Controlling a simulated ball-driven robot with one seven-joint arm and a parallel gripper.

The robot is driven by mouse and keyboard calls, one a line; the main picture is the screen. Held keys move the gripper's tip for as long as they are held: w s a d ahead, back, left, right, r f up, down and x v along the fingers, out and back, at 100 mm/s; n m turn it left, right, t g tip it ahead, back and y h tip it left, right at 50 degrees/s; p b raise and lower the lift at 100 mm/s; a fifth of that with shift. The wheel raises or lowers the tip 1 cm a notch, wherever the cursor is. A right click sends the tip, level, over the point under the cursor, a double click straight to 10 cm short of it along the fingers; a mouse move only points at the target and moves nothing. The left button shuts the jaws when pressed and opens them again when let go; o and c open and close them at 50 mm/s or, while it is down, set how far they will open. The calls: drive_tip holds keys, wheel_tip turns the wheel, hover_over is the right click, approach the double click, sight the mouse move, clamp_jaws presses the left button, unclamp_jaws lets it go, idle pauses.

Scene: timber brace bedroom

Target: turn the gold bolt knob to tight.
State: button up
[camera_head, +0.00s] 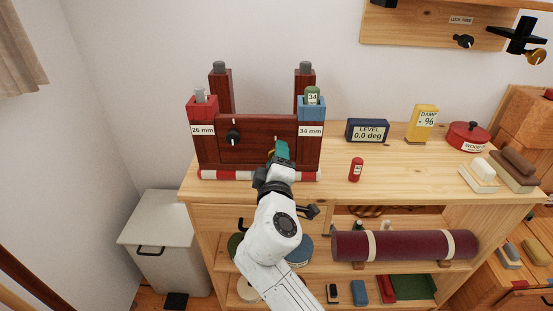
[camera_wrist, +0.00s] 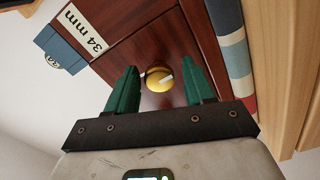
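The gold bolt knob (camera_wrist: 158,79) is on the dark red-brown wooden brace panel (camera_wrist: 148,48) in the wrist view. A pale pointer mark on it points up and to the right in that picture. My gripper (camera_wrist: 160,66) is open, with one green finger on each side of the knob and visible gaps to both. In the head view my gripper (camera_head: 281,150) is at the panel's right side, by the 34 mm label (camera_head: 311,131), and hides the gold knob there. I cannot read any tight marking.
A black knob (camera_head: 233,136) is on the panel's left side. A red-and-white striped bar (camera_head: 220,175) lies along the brace's foot. A small red cylinder (camera_head: 356,169) and a level display (camera_head: 367,131) stand to the right. The front middle of the bench is clear.

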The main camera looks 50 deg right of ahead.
drive_tip(key=shift+o, duration=0.4)
drive_tip(key=shift+r, duration=0.1)
drive_tip(key=shift+a, duration=0.15)
drive_tip(key=v, duration=1)
drive_tip(key=shift+s+a, duration=0.2)
drive_tip(key=shift+s, duration=0.1)
drive_tip(key=s+d+f+m+g+y, duration=0.1)
drive_tip(key=s+f+m+g+y, duration=0.2)
drive_tip(key=f, duration=0.5)
drive_tip(key=s+d+f+g+y, duration=0.1)
drive_tip(key=s+f+g+y, duration=0.2)
drive_tip(key=f, duration=0.5)
drive_tip(key=s+a+f+g+y, duration=0.4)
drive_tip(key=s+a+f+y, duration=0.45)
drive_tip(key=s+f, duration=0.35)
wheel_tip(320, 180, up, 15)
drive_tip(key=p, duration=1.4)
drive_tip(key=shift+s+m, duration=0.4)
drive_tip(key=shift+s, duration=0.1)
